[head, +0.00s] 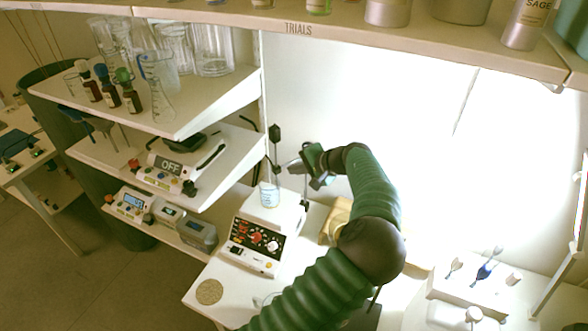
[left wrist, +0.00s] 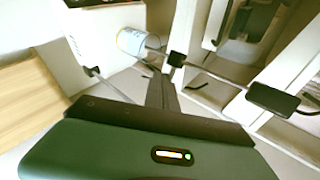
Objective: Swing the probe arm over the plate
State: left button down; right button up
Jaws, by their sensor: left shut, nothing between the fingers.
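The white hot plate unit (head: 256,236) stands on the bench, with dials on its dark front panel. A small beaker with blue markings (head: 269,194) stands on its plate; it also shows in the left wrist view (left wrist: 132,41). The probe arm's thin rod with a black clamp (head: 277,169) and a black block at its upper end (head: 275,132) lines up with the beaker; I cannot tell whether its tip is inside. My left gripper (head: 299,165) is shut and empty, close to the right of the probe arm. Its dark fingers (left wrist: 160,92) point towards the clamp, contact unclear. My right gripper is not seen.
Shelves at left hold glassware (head: 213,50), dropper bottles (head: 130,98), a scale reading OFF (head: 170,167) and small instruments. An overhead shelf (head: 330,32) runs across the top. A tan disc (head: 209,291) lies at the bench front. A white rack (head: 470,290) stands at right.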

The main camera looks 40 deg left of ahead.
aim_at(283, 166)
pick_arm(q)
jog(key=a+m+t+b, duration=0.1)
jog(key=m, duration=0.1)
jog(key=s+a+m+t, duration=0.1)
jog(key=a+t, duration=0.1)
jog(key=shift+m+h+b, duration=0.3)
jog(key=shift+m+b, duration=0.05)
jog(key=shift+m, duration=0.05)
jog(key=shift+w+a+r+m+t, duration=0.1)
jog(key=shift+a+r+m+t, duration=0.15)
jog(key=shift+a+m+t, duration=0.35)
jog(key=shift+w+a, duration=0.2)
jog(key=shift+a, duration=0.6)
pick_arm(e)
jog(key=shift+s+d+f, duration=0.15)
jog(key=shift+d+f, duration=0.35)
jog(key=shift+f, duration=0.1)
pick_arm(q)
jog(key=shift+p, duration=0.3)
